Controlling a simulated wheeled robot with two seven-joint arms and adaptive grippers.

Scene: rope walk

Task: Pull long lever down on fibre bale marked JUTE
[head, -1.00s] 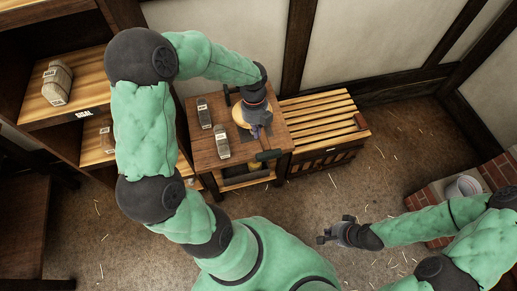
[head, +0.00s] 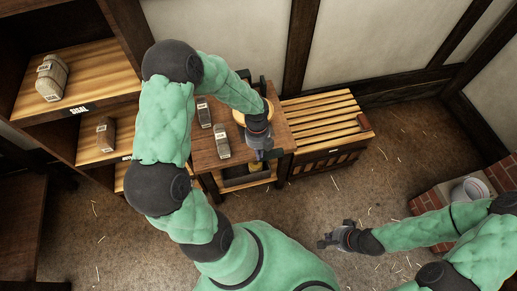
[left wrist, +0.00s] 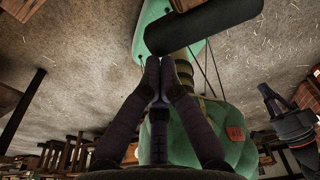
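My left gripper (head: 262,155) is over the front right part of the small wooden table (head: 203,155). In the left wrist view its two fingers (left wrist: 160,66) are together with nothing between them. In the head view my gripper hides the lever. Two greyish tagged bales (head: 221,141) and (head: 204,112) stand on the table; their marks are too small to read. My right gripper (head: 325,241) is empty and looks open above the floor.
A slatted wooden chest (head: 320,118) adjoins the table on the right. Shelves at left hold a bale (head: 52,77) above a SISAL label (head: 79,109), and another bale (head: 105,134) below. A brick structure with a pale pot (head: 468,190) is at right. Floor between is clear.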

